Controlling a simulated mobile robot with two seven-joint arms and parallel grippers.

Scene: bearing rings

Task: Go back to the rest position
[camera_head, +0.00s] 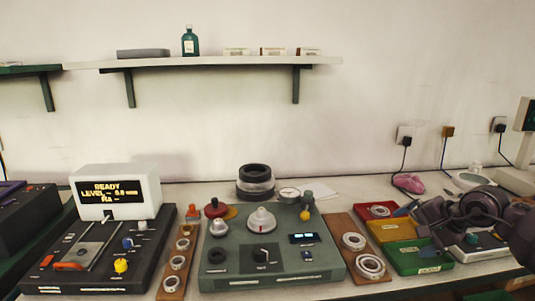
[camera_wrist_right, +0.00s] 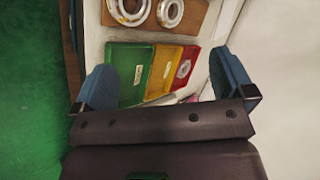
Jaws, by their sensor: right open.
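My right gripper (camera_head: 418,220) comes in from the right, above the right side of the bench. In the right wrist view, its two blue fingers (camera_wrist_right: 165,82) are spread wide with nothing between them. Below it are a red tray (camera_head: 364,211), a yellow tray (camera_head: 380,233) and a green tray (camera_head: 424,267). A bearing ring (camera_head: 379,210) lies in the red tray; it also shows in the right wrist view (camera_wrist_right: 183,69). Two rings (camera_head: 354,241) (camera_head: 369,266) lie on the right wooden board (camera_head: 339,225). My left gripper is not in view.
A green device (camera_head: 215,278) with a dial stands mid-bench. A wall shelf (camera_head: 220,62) hangs above. Plugs and cables (camera_head: 405,142) are at right.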

